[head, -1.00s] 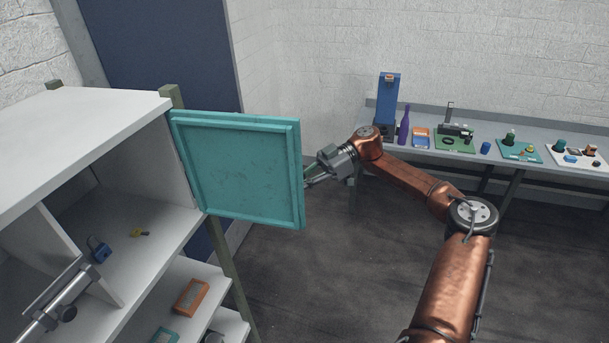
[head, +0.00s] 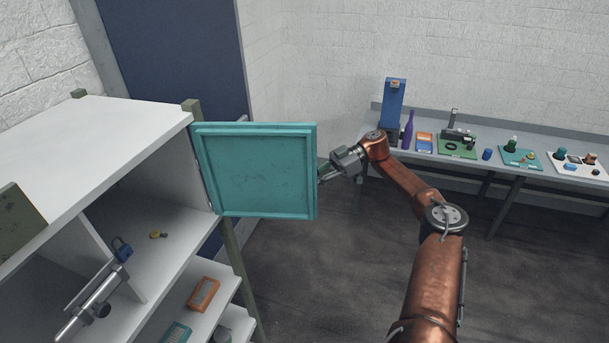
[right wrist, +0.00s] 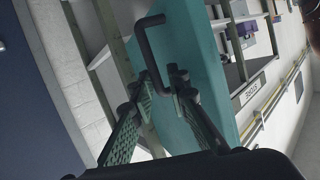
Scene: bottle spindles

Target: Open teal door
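The teal door (head: 256,171) stands swung well out from the white cabinet (head: 130,120), its framed inner face toward the head camera. My right gripper (head: 326,172) is at the door's free edge, partly hidden behind it. In the right wrist view, the teal door (right wrist: 195,70) has a dark bar handle (right wrist: 148,52). The handle's lower end lies between the two fingers of my right gripper (right wrist: 163,82). The fingers are apart, with visible gaps beside the handle; contact is unclear. My left gripper is not in view.
A workbench (head: 480,165) with several items stands along the back wall. The floor (head: 310,270) between is clear.

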